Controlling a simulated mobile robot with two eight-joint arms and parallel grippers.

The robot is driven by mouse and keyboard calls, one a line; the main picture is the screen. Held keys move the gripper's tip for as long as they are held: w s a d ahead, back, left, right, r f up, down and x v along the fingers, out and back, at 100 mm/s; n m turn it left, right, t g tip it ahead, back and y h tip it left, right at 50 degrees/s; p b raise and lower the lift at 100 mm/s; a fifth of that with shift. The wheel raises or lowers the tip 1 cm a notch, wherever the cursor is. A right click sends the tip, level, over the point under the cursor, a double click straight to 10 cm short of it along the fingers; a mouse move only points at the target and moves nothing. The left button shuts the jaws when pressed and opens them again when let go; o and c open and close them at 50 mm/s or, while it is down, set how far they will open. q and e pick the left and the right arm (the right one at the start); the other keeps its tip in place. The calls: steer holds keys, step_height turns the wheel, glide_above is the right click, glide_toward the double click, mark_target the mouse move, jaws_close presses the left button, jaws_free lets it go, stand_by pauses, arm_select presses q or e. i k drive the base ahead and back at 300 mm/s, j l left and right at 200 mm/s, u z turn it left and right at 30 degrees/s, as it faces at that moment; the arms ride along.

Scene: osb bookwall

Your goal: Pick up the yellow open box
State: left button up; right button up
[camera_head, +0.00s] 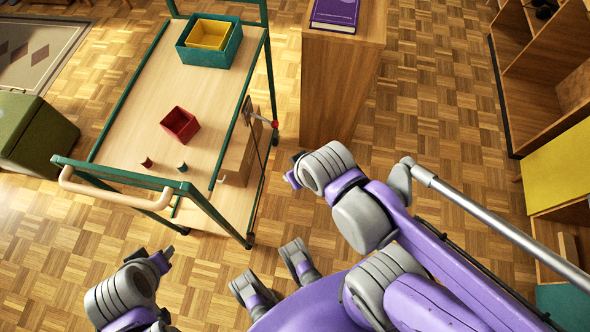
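The yellow open box (208,34) sits inside a larger teal open box (220,58) at the far end of the cart's wooden top. Its inside faces up, and its lower part is hidden by the teal walls. My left gripper (155,253) is at the lower left, beyond the near end of the cart, with its fingers apart and nothing seen between them. My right gripper (293,169) is right of the cart with its fingers apart and looks empty. Both grippers are well away from the yellow box.
The cart (135,100) has a green frame and a pale handle (110,196). A red open box (180,124) and two small cylinders stand on its top. A wooden cabinet (340,85) with a purple book (335,14) is to its right. Shelves (545,50) line the right; parquet lies between.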

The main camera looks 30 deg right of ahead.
mark_target(208, 34)
steer(key=l+u, duration=0.4)
steer(key=l, duration=0.6)
steer(key=i+l+u, duration=0.15)
steer(key=l, duration=0.15)
steer(key=i+l+u, duration=0.15)
steer(key=l, duration=0.2)
steer(key=i+l+u, duration=0.15)
steer(key=l, duration=0.2)
